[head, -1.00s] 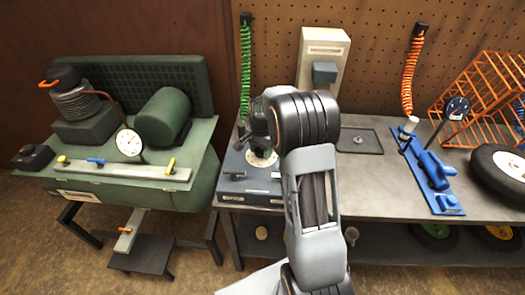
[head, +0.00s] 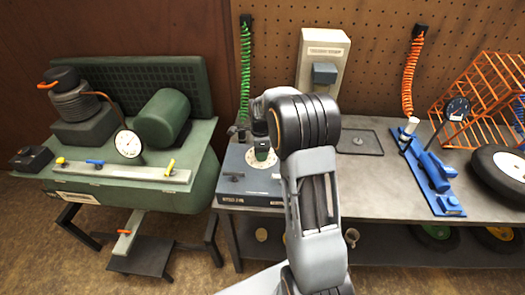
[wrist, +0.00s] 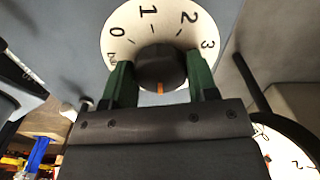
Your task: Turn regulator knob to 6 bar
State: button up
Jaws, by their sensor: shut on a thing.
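The regulator knob (wrist: 160,66) is dark and round with an orange mark on its edge. In the wrist view it sits at the centre of a white dial (wrist: 120,22) printed 0, 1, 2 and 3. The orange mark points down in the picture, away from the 1 and towards my gripper's body; the numeral there is hidden. My gripper (wrist: 160,82) has its green fingers on both sides of the knob, shut on it. In the head view my gripper (head: 262,148) stands over the dial on the blue-grey box (head: 232,188).
A second white dial (wrist: 288,150) shows partly behind a black ring in the wrist view. A green compressor (head: 150,195) with a gauge (head: 128,144) stands left. On the bench are a cream box (head: 323,52), a blue tool (head: 436,172) and a black wheel (head: 498,168).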

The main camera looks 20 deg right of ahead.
jog(key=shift+s+d+m, duration=0.1)
jog(key=shift+d+m, duration=0.05)
jog(key=shift+m, duration=0.45)
jog(key=shift+s+f, duration=0.1)
jog(key=shift+f, duration=0.05)
jog(key=o, duration=0.8)
jog(key=shift+c, duration=0.2)
jog(key=shift+o, duration=0.7)
jog(key=shift+r, duration=0.4)
notch_tip(320, 180, up, 13)
jog(key=shift+r, duration=0.1)
